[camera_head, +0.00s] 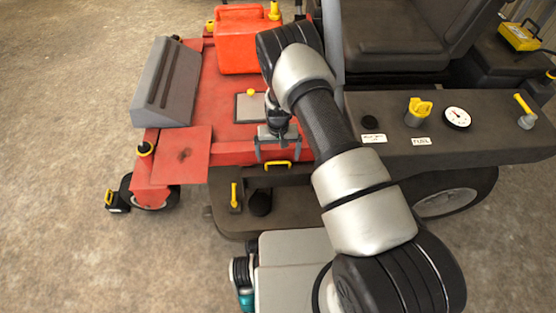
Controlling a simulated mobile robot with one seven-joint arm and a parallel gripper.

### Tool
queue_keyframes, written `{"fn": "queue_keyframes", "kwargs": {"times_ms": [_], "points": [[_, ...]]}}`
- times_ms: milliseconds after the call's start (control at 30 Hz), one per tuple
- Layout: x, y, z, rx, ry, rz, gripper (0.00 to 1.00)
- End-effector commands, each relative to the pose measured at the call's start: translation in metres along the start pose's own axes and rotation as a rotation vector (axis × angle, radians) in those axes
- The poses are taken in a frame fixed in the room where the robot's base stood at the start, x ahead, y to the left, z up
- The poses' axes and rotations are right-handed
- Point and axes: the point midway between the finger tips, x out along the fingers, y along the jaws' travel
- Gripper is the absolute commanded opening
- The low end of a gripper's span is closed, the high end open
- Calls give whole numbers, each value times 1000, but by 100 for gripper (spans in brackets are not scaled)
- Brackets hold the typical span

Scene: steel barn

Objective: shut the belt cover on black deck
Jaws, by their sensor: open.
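The mower's wide deck is red (216,130); a dark platform (226,212) lies in front of it. I cannot tell for sure which part is the belt cover. A flat grey panel (243,108) with a yellow knob lies on the red deck, partly hidden behind my gripper. A yellow handle (278,164) shows at the deck's near edge. My gripper (277,156) is open and points down, its two fingers spread just above this handle. I cannot tell whether they touch it. My arm hides the deck's right part.
An orange-red box (240,40) stands at the back of the deck. A grey sloped chute (167,82) is at left. A yellow lever (234,196) stands on the platform. A dark console (445,120) with knob and gauge is at right.

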Motion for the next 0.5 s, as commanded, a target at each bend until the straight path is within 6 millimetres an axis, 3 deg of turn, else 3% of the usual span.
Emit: {"fn": "queue_keyframes", "kwargs": {"times_ms": [200, 500], "points": [[20, 0, 0, -1, 1, 0, 98], [21, 0, 0, -1, 1, 0, 98]]}}
